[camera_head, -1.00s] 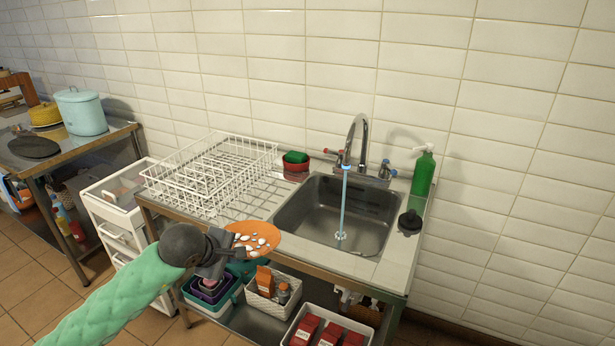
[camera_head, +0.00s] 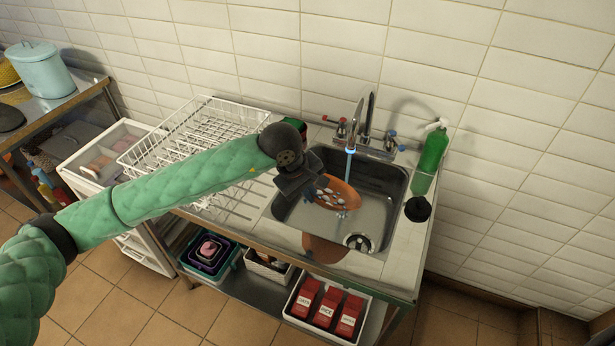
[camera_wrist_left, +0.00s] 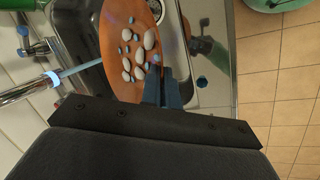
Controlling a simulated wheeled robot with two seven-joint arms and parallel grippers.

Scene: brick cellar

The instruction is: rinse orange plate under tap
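The orange plate (camera_head: 345,193) is over the sink basin (camera_head: 378,180), tilted, with white and bluish spots on its face. It also shows in the left wrist view (camera_wrist_left: 112,72). My left gripper (camera_head: 316,188) is shut on the plate's near edge; its blue fingers (camera_wrist_left: 164,88) show in the wrist view. The tap (camera_head: 355,125) is running, and its blue water stream (camera_head: 348,168) comes down at the plate. In the wrist view the stream (camera_wrist_left: 82,68) reaches the plate's tap-side edge. Whether the spots are wet is unclear. My right gripper is not in view.
A white wire dish rack (camera_head: 190,135) stands left of the sink, under my left arm. A green soap bottle (camera_head: 433,150) and a black round object (camera_head: 417,209) are at the right. Red boxes (camera_head: 326,306) stand in a bin below. An orange-brown patch, perhaps a reflection, shows on the sink front.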

